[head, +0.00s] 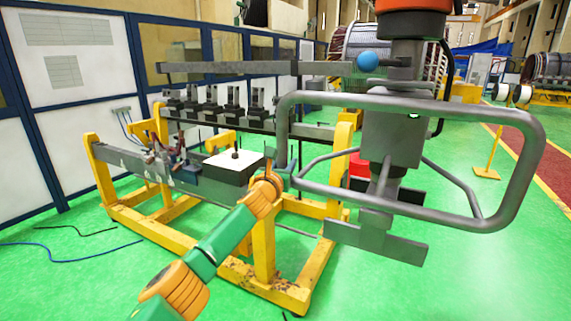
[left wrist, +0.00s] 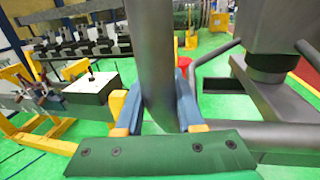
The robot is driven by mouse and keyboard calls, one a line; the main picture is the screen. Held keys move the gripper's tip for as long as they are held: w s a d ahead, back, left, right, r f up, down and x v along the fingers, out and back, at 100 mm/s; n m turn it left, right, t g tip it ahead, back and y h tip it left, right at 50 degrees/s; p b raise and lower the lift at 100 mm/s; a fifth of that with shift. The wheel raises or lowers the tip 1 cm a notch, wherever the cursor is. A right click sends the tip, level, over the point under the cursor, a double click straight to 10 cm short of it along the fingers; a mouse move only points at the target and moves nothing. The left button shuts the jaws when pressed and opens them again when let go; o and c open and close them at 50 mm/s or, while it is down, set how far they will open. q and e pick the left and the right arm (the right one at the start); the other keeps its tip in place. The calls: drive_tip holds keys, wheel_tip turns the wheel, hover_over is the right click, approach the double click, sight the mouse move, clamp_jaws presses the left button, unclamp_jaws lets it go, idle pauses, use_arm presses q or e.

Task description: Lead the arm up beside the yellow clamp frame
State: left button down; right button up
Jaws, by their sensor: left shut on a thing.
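The hanging arm (head: 391,135) is a dark grey column with a flat plate at its foot and a bent grey tube handle (head: 535,150) around it. My left gripper (head: 281,172) is shut on the left upright of this handle. In the left wrist view the handle tube (left wrist: 152,60) stands between the blue fingers of my left gripper (left wrist: 158,118). The yellow clamp frame (head: 262,240) stands on the floor to the left of and behind the arm. In the head view the arm and handle overlap its right end. My right gripper is not in view.
A white-topped block (head: 232,162) and a row of black clamps (head: 205,102) sit on the frame. A long grey bar (head: 230,68) with a blue ball (head: 367,62) crosses above. Cables (head: 65,255) lie at left.

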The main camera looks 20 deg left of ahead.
use_arm(q)
drive_tip(key=shift+c, duration=2.2)
unclamp_jaws()
drive_tip(key=s+d+b, duration=0.1)
drive_tip(key=s+b, duration=0.1)
drive_tip(key=s, duration=0.5)
